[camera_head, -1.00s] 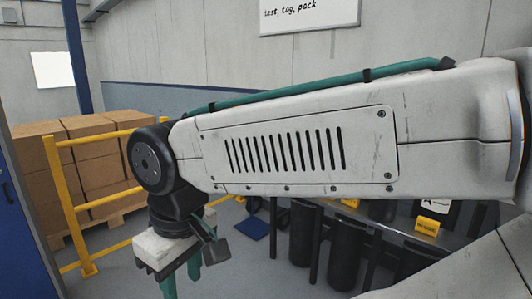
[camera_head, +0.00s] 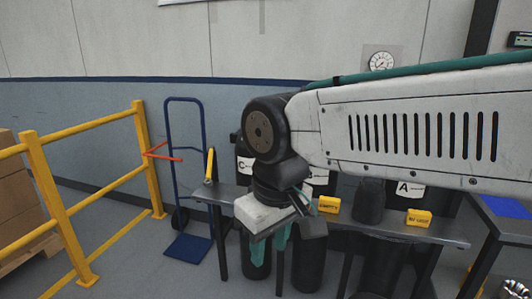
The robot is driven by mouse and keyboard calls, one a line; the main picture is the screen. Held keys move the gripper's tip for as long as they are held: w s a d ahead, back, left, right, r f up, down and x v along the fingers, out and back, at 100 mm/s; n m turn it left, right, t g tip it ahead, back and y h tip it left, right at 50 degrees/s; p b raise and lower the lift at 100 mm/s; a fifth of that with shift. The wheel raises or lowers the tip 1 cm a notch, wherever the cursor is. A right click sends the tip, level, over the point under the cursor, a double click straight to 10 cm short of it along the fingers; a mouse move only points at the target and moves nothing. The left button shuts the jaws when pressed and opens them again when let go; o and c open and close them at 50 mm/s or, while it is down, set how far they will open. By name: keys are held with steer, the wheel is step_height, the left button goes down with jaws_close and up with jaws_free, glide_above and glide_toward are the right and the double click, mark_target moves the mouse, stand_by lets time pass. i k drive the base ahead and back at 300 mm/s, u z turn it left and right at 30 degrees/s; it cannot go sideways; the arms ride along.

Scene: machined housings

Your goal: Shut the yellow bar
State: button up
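A short yellow bar (camera_head: 209,166) stands nearly upright at the left end of a dark grey bench (camera_head: 440,233). It is thin, with a darker top end. My gripper (camera_head: 270,254) hangs below my wrist, to the right of the bar and in front of the bench. Its two teal fingers point down and look apart, with nothing seen between them. The gripper is not touching the bar. My arm covers part of the bench and what stands behind it.
A yellow railing (camera_head: 98,192) stands at the left, with cardboard boxes (camera_head: 8,185) behind it. A blue hand truck (camera_head: 187,247) stands between railing and bench. Yellow tags (camera_head: 418,218) and dark cylinders (camera_head: 306,262) are around the bench. Floor in front of the hand truck is clear.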

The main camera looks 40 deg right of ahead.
mark_target(208, 182)
steer(key=z, duration=0.25)
steer(key=i, duration=0.3)
steer(key=z, duration=0.15)
steer(key=k, duration=0.6)
steer(key=u, duration=0.7)
steer(key=i, duration=1.1)
steer(key=z, duration=0.55)
steer(key=i, duration=0.55)
steer(key=z, duration=0.5)
